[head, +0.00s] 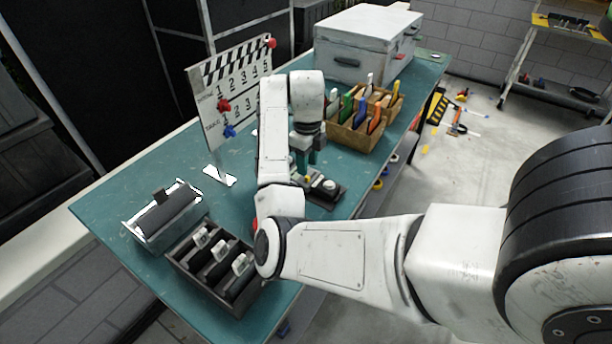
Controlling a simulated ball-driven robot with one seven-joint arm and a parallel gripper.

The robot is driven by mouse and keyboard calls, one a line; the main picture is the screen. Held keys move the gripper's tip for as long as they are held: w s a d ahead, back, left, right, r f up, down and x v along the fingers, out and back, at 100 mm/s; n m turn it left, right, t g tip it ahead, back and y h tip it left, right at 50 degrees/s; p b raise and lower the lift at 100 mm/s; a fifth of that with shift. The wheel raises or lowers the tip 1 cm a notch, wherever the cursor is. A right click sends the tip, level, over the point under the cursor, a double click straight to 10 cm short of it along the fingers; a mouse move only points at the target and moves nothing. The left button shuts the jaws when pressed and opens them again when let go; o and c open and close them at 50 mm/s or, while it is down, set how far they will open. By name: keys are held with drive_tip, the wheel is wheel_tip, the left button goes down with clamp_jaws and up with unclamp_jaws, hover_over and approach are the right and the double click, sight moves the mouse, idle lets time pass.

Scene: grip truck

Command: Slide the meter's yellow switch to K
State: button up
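A small dark device with a pale round part, which looks like the meter (324,187), lies on the teal table just below my gripper. A small yellow spot, perhaps the yellow switch (307,179), shows at its upper left. The letter K and the switch's exact position are too small to read. My gripper (307,168) points down over the far left side of the meter. Its fingertips are close to the yellow spot, and I cannot tell whether they touch it. My forearm hides part of the table left of the meter.
A clapperboard (236,95) with red and blue markers stands at the back edge. A wooden box of colored handles (346,137) and a large white case (361,50) stand farther right. A dark slotted tray (190,267) and a metal holder (140,229) stand at the near left.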

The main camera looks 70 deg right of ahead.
sight(307, 179)
drive_tip(key=shift+f, duration=2.15)
clamp_jaws()
